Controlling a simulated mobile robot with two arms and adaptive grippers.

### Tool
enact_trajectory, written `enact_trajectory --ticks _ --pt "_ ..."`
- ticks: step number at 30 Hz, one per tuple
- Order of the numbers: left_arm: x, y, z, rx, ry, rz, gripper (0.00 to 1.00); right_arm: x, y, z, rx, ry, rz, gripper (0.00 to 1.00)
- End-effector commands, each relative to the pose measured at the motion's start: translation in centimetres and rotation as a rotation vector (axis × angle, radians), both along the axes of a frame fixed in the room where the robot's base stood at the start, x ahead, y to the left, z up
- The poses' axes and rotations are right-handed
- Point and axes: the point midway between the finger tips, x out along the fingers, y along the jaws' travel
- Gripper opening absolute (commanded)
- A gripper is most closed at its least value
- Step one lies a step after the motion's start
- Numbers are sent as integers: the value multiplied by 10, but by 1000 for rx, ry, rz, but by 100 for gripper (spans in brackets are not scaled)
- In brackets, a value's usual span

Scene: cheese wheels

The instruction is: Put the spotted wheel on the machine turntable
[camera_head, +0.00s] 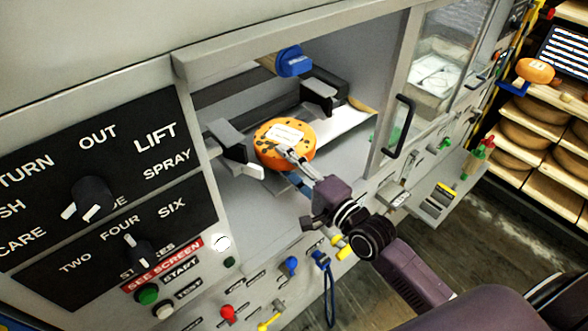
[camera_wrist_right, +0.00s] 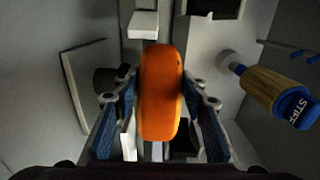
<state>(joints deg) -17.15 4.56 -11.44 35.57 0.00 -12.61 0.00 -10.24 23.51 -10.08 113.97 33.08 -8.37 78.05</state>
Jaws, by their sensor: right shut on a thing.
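The spotted wheel (camera_head: 270,156) is orange with dark spots and a white label. It is inside the open bay of the machine (camera_head: 345,175), between two grey clamp-like blocks (camera_head: 234,148) (camera_head: 318,92). My right gripper (camera_head: 290,160) reaches into the bay from the lower right and is shut on the wheel. In the right wrist view the wheel (camera_wrist_right: 161,92) stands edge-on between my blue finger pads. I cannot make out the turntable surface, nor whether the wheel touches anything below it. My left gripper is not in view.
A brush with a wooden handle and blue end (camera_wrist_right: 293,106) is in the bay, close to my right gripper. A black door handle (camera_head: 400,127) is to its right. Dials (camera_head: 93,197) and buttons cover the left panel. Shelves with wheels (camera_head: 525,128) stand far right.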

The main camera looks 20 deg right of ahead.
Motion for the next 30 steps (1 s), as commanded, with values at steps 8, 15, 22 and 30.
enact_trajectory --ticks 8,15,22,30 --pt "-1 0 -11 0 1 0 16 18 6 -2 1 -14 -1 0" --pt "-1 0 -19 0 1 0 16 18 6 -14 2 -15 -1 0" --pt "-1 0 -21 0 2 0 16 18 6 -17 1 -15 -1 0" --pt "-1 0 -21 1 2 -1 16 18 6 -17 1 -15 -1 0"
